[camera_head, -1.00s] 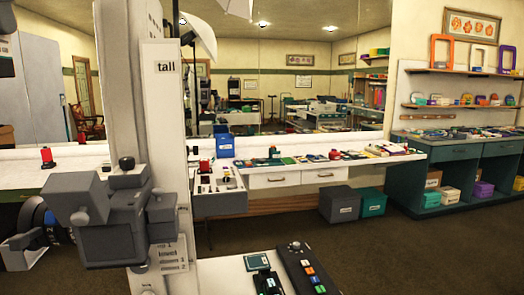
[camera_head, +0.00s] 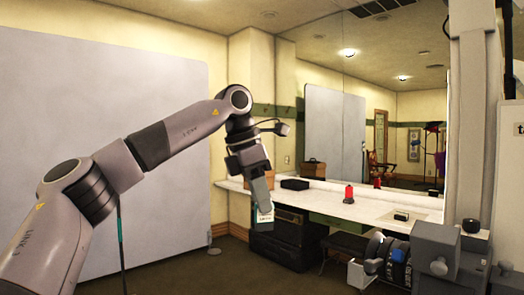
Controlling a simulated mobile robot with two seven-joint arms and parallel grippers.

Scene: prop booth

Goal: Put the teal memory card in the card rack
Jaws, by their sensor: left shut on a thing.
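My left arm comes in from the left, and its gripper (camera_head: 263,203) points down in front of the white counter. It is shut on a small pale card with teal on it, the teal memory card (camera_head: 264,216), which hangs below the fingers. The fingers hide the card's upper part. I cannot make out a card rack in this view. My right gripper is not in view.
The white counter (camera_head: 330,203) runs along the mirror wall, with a black box (camera_head: 295,184), a red spool (camera_head: 349,194) and a small dark-topped item (camera_head: 401,216). A grey machine (camera_head: 436,255) and post stand at right. A large pale panel (camera_head: 140,100) stands at left.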

